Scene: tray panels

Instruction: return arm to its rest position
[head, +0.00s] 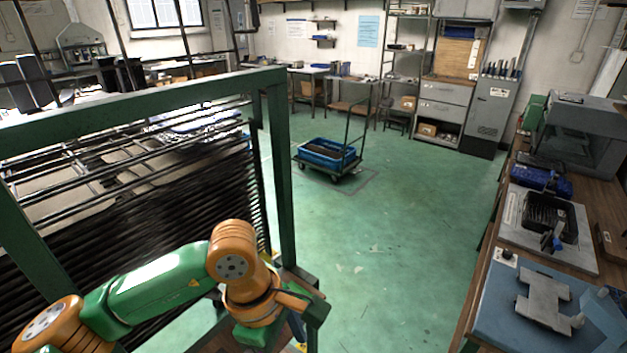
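My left arm, green with orange joints, comes in from the lower left and reaches across the front of a green-framed rack. Its orange wrist is bent downward beside the rack's right post. My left gripper (299,318) is at the wrist's end, low in the middle of the head view. Its fingers are mostly hidden by the wrist and green end parts, so I cannot see whether they are apart or hold anything. My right arm and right gripper are not in view.
The green rack (279,165) with dark slats stands close on the left. A workbench on the right carries a black tray (548,216) and a grey metal panel (543,300). A cart with a blue crate (327,153) stands beyond. The green floor (400,220) between is clear.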

